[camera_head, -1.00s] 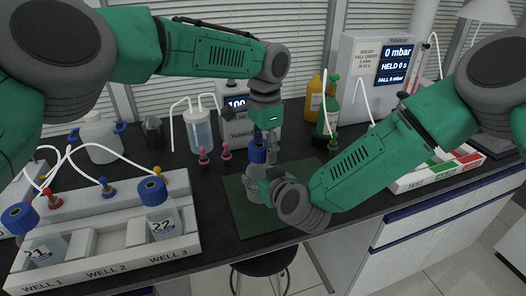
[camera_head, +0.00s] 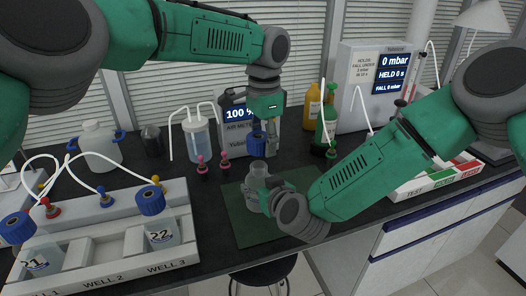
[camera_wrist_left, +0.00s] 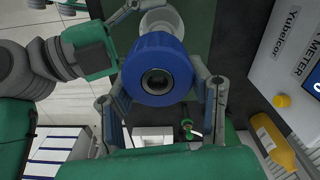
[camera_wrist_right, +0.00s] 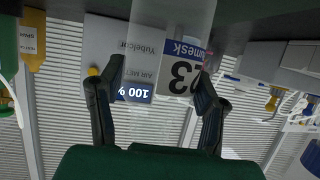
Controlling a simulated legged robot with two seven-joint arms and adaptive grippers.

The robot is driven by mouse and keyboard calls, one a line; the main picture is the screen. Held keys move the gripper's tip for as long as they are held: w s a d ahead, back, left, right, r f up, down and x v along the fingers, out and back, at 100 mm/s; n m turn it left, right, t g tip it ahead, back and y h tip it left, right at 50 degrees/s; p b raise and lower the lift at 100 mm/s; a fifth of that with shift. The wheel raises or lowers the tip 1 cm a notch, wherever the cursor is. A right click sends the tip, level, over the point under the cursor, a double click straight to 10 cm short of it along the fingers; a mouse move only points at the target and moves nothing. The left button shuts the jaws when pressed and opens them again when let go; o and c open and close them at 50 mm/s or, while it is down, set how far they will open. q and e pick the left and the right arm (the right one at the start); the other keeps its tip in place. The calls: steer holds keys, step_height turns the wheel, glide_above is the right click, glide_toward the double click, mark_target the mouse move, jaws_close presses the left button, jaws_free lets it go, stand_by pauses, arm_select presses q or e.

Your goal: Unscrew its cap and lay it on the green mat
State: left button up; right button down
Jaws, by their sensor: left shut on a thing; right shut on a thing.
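The blue cap (camera_head: 258,137) is off the clear bottle (camera_head: 256,176) and hangs a little above its open neck. My left gripper (camera_head: 267,125) is shut on the cap; in the left wrist view the blue cap (camera_wrist_left: 152,50) sits between both fingers. My right gripper (camera_head: 268,188) is shut on the bottle's body from the right. The bottle stands upright over the green mat (camera_head: 265,229); whether its base touches the mat is hard to tell. In the right wrist view the bottle's label (camera_wrist_right: 183,80) shows a 3 between the fingers.
A rack (camera_head: 105,258) with blue-capped bottles 21 and 22 fills the left front. The air meter (camera_head: 237,117) and a green bottle (camera_head: 326,130) stand behind. The mat's front part is bare.

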steer(key=shift+c, duration=2.1)
jaws_free()
